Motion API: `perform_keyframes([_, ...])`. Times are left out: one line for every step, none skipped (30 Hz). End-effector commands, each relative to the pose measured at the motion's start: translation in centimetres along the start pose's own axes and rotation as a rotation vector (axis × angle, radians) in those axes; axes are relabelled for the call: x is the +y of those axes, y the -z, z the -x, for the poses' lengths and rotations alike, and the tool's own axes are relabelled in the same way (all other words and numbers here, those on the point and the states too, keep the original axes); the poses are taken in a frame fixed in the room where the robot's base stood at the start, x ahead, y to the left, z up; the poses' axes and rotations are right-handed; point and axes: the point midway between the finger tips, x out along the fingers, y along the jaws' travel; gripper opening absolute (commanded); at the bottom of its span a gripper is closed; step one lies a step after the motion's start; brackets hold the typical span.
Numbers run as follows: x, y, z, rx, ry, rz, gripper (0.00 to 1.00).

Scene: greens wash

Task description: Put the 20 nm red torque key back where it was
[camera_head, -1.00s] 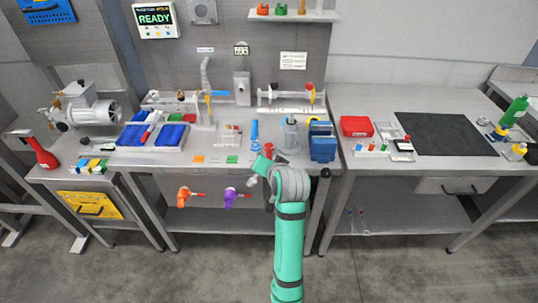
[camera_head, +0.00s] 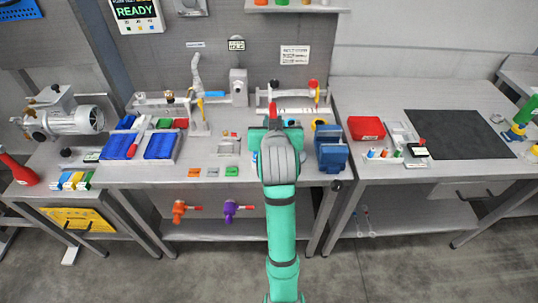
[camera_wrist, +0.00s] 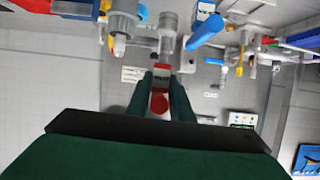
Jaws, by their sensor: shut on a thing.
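My gripper (camera_head: 273,128) is over the middle bench, its wrist largely covering the jaws in the head view. In the wrist view the two dark green fingers (camera_wrist: 166,82) are shut on a red key (camera_wrist: 159,103) with a pale, dark-marked label; I cannot read the label. A red tip of the key (camera_head: 272,109) shows just above my wrist in the head view. An orange key (camera_head: 180,210) and a purple key (camera_head: 230,210) hang below the bench's front edge, left of my arm.
A blue block-like holder (camera_head: 331,152) stands close to the right of my gripper. A horizontal rail fixture (camera_head: 292,97) lies behind it. Blue bins (camera_head: 160,146) stand to the left. A red box (camera_head: 366,128) and a bare dark mat (camera_head: 455,135) are on the right bench.

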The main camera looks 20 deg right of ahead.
Motion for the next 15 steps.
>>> perform_keyframes([0.1,-0.4,-0.1,0.001,-0.002,0.003,0.00])
perform_keyframes([0.1,-0.7,-0.3,0.001,-0.003,0.004,0.00])
perform_keyframes([0.2,-1.2,-0.5,0.000,-0.005,0.004,0.00])
perform_keyframes([0.2,-1.8,-0.7,-0.001,-0.005,0.004,0.00])
perform_keyframes([0.3,-2.3,-0.9,-0.001,-0.006,0.003,0.00])
perform_keyframes([0.4,-3.0,-1.2,-0.001,-0.007,0.002,0.00])
perform_keyframes([0.4,-3.5,-1.4,-0.001,-0.008,0.002,0.00])
perform_keyframes([0.5,-3.9,-1.6,0.000,-0.009,0.002,0.00])
perform_keyframes([0.6,-4.5,-1.8,0.000,-0.010,0.001,0.00])
perform_keyframes([0.6,-4.8,-1.9,0.001,-0.010,0.001,0.00])
perform_keyframes([0.6,-5.0,-2.0,0.002,-0.010,0.001,0.00])
perform_keyframes([0.6,-5.3,-2.2,0.002,-0.010,0.001,0.00])
perform_keyframes([0.5,-5.5,-2.3,0.002,-0.009,0.001,0.00])
perform_keyframes([0.5,-5.7,-2.4,0.002,-0.009,0.001,0.00])
perform_keyframes([0.4,-6.0,-2.5,0.003,-0.008,0.002,0.00])
